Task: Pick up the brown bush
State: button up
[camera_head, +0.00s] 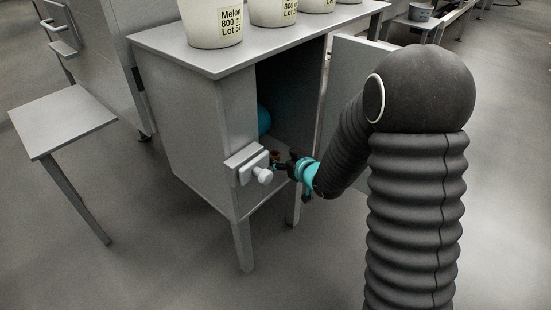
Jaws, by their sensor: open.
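A small brown thing (275,155), which looks like the brown bush, shows just inside the open grey cabinet (225,110), near its front opening. It is tiny in this view and partly hidden. My gripper (280,166) is at the cabinet opening, with its dark fingers close to the brown thing. The gripper is open. I cannot tell whether the fingers touch the bush or stand around it.
A white knob on a block (262,175) sits at the opening's left edge, close to my gripper. A blue round thing (264,121) is inside the cabinet. The cabinet door (347,75) stands open behind my arm. White labelled tubs (212,22) stand on top.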

aim_at(275, 154)
jog(key=shift+b+x, duration=0.35)
jog(key=shift+x, duration=2.6)
jog(key=shift+f, duration=0.1)
jog(key=shift+s, duration=0.1)
jog(key=c, duration=1)
